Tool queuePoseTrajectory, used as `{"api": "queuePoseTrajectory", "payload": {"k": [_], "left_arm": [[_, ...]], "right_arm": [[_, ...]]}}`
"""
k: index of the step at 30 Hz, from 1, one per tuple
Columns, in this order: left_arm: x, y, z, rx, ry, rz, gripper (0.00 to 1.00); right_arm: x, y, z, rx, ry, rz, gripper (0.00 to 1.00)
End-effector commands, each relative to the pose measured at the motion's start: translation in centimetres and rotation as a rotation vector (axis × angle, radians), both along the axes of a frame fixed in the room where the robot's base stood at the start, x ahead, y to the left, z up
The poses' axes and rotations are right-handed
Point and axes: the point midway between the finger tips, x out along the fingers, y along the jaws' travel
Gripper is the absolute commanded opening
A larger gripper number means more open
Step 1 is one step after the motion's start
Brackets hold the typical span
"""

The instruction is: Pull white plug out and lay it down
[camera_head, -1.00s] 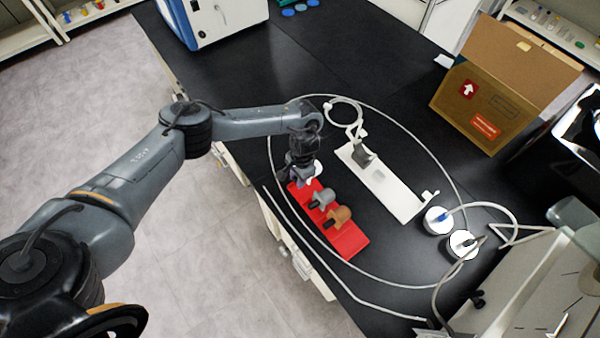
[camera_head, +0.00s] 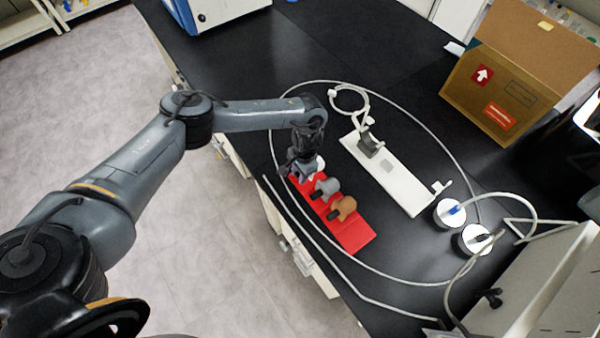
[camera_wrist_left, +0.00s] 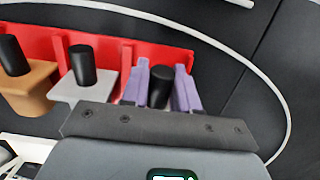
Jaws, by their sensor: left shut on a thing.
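My left gripper (camera_head: 303,171) is at the far-left end of the red rack (camera_head: 357,240). The white plug (camera_head: 320,163) shows only partly beside the fingers in the head view. In the left wrist view, my left gripper's two purple fingers (camera_wrist_left: 161,88) are shut on the white plug, one on each side of its black stem (camera_wrist_left: 160,87). The plug is at the red rack's end and its lower part is hidden. I cannot tell whether it is still seated. My right gripper is not in view.
A grey plug (camera_head: 327,187) and a brown plug (camera_head: 345,207) stand close beside in the rack. A white board (camera_head: 405,188) with a grey clamp (camera_head: 370,146) lies to the right. A looped tube surrounds both. A cardboard box (camera_head: 500,95) stands behind. Black bench top between is clear.

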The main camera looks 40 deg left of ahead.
Motion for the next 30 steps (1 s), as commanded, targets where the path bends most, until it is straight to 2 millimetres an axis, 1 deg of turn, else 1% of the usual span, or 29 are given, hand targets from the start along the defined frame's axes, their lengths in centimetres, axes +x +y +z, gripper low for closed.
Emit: {"api": "queuePoseTrajectory", "payload": {"k": [11, 22, 30], "left_arm": [[0.0, 0.0, -0.1, 0.0, 0.0, 0.0, 0.0], [0.0, 0.0, -1.3, 0.001, -0.003, -0.001, 0.0], [0.0, 0.0, -1.5, 0.002, -0.005, -0.001, 0.0]], "right_arm": [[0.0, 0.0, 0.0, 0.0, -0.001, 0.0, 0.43], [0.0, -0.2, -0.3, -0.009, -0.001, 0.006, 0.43], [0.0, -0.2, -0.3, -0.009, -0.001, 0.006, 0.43]]}}
